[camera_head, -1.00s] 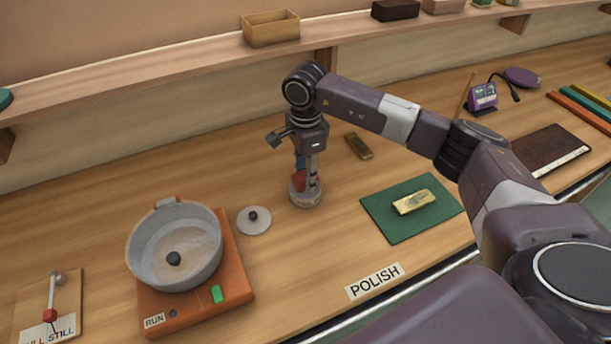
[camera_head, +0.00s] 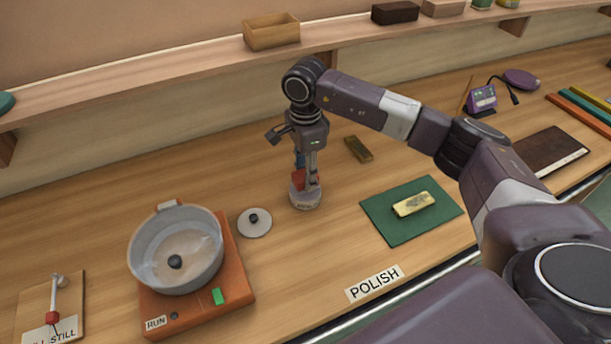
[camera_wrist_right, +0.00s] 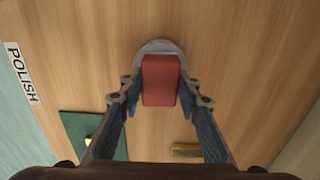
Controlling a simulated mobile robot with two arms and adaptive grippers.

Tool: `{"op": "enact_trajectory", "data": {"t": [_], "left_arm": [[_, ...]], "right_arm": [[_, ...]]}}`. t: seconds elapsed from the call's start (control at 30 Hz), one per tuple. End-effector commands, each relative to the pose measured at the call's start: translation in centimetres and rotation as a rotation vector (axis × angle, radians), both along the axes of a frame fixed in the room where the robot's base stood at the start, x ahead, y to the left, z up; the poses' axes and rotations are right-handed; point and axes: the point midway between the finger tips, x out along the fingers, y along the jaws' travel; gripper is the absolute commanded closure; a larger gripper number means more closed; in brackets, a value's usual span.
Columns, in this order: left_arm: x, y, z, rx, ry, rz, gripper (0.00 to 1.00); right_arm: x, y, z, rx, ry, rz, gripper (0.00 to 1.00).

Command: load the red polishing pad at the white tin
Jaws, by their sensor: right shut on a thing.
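The red polishing pad (camera_head: 298,180) is a small red block held between the fingers of my right gripper (camera_head: 306,180). The right gripper points down and is shut on the pad, which also shows in the right wrist view (camera_wrist_right: 160,80). The white tin (camera_head: 305,199), round and greyish white, stands on the bench right under the pad. In the right wrist view the tin's rim (camera_wrist_right: 158,46) shows behind the pad. I cannot tell whether pad and tin touch. My left gripper is not in view.
A grey pot (camera_head: 150,262) sits on an orange base (camera_head: 240,285) at left, with a pale lid (camera_head: 254,223) beside it. A brass bar (camera_head: 413,204) lies on a green mat (camera_head: 400,232); another bar (camera_head: 358,149) lies behind. Bench between tin and mat is clear.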

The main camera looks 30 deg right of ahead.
Motion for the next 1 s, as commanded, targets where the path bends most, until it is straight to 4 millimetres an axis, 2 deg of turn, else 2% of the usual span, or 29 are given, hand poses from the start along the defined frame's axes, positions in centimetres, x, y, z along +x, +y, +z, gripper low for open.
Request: {"op": "enact_trajectory", "data": {"t": [0.03, 0.6, 1.0], "left_arm": [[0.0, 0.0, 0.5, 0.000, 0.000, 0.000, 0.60], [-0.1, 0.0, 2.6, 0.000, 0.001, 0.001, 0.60], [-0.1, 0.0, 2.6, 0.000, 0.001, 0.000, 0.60]], "right_arm": [[0.0, 0.0, 0.7, 0.000, -0.001, 0.000, 0.88], [0.0, 0.0, 5.1, 0.000, -0.001, -0.001, 0.88], [0.0, 0.0, 5.2, 0.001, -0.001, -0.001, 0.88]]}}
